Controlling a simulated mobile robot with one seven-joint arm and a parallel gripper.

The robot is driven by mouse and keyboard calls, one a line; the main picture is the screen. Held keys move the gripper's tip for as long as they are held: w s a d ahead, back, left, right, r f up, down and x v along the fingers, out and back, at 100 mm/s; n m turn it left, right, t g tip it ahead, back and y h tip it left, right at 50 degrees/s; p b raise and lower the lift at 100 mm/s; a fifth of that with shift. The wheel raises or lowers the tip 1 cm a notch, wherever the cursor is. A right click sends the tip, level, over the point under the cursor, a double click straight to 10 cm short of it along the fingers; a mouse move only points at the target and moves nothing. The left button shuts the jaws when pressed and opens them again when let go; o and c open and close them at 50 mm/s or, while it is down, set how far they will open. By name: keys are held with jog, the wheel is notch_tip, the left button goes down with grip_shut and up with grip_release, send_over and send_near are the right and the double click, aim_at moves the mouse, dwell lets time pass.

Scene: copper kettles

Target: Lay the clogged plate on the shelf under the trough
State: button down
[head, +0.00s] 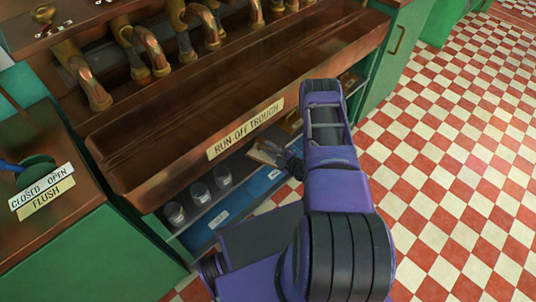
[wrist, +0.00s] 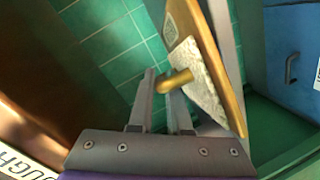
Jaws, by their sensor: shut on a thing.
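The clogged plate (wrist: 205,85) is a flat plate with a brass-coloured edge, a crusted whitish face and a short brass knob. My gripper (wrist: 172,88) is shut on the knob in the wrist view, and the plate stands steeply tilted in that picture. In the head view the plate (head: 266,154) shows small and partly hidden beside my gripper (head: 285,158), at the front of the space under the trough. The run-off trough (head: 245,100) is a long brown copper basin with a name label. The shelf (head: 197,216) below it is partly hidden by my arm.
Several glass jars (head: 199,192) stand on the shelf to the left of the plate. Blue surfaces with white labels (head: 262,182) lie below. Brass taps (head: 150,52) hang over the trough. A flush lever (head: 28,168) is on the left counter. The checkered floor (head: 450,170) is clear.

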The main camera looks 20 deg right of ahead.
jog(key=shift+f+b, duration=0.35)
jog(key=shift+f, duration=1.2)
jog(key=shift+f, duration=0.15)
jog(key=c, duration=0.9)
grip_release()
jog(key=shift+o, duration=0.2)
jog(key=shift+s, duration=0.1)
